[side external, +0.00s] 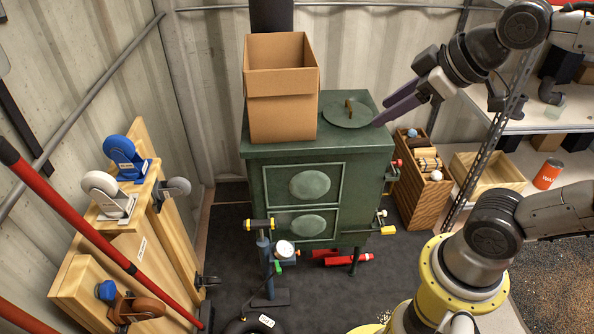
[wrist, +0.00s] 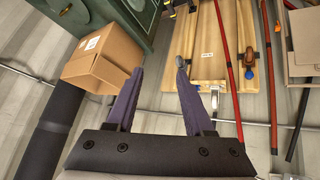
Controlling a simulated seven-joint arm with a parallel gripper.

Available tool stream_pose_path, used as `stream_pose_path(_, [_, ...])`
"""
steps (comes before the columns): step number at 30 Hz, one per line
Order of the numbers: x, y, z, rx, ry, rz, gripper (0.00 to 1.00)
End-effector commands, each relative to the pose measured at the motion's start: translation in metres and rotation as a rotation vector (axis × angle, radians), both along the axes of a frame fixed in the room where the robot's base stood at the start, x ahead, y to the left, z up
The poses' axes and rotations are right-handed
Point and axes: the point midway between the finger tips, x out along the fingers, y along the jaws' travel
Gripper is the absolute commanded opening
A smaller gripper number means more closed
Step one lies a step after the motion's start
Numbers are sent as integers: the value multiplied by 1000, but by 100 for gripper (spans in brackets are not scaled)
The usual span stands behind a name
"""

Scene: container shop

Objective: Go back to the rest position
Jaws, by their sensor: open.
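My gripper (side external: 376,122) has two purple fingers and hangs at the right edge of the green stove's top, near its round lid. In the wrist view, the fingers of my gripper (wrist: 158,72) stand apart with nothing between them. The green stove (side external: 262,195) stands against the corrugated wall, with its doors facing front. An open cardboard box (side external: 282,112) sits on the stove top, left of the gripper and apart from it. The box also shows in the wrist view (wrist: 100,55), left of the fingers. A round lid with a wooden handle (side external: 350,114) lies on the stove top.
A wooden stand with casters (side external: 120,240) and red poles (side external: 75,215) are at the left. A metal shelf (side external: 560,118) stands at the right, with a wooden crate (side external: 428,205) beside it. A jack-like tool (side external: 265,265) stands on the floor before the stove. Space above the stove is open.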

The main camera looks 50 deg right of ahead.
Motion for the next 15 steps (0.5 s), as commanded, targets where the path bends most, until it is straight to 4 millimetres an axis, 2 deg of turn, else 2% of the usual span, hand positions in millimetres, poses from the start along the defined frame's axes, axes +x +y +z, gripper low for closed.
stream_pose_path(1, [-18, 0, -9, 23, 15, -31, 52])
stream_pose_path(3, [-37, 0, -26, 58, 63, -79, 52])
stream_pose_path(6, [-54, 0, -48, 97, 148, -141, 52])
stream_pose_path(9, [-61, 0, -54, 127, 187, -193, 52])
stream_pose_path(15, [-62, 0, -53, 142, 191, -217, 52])
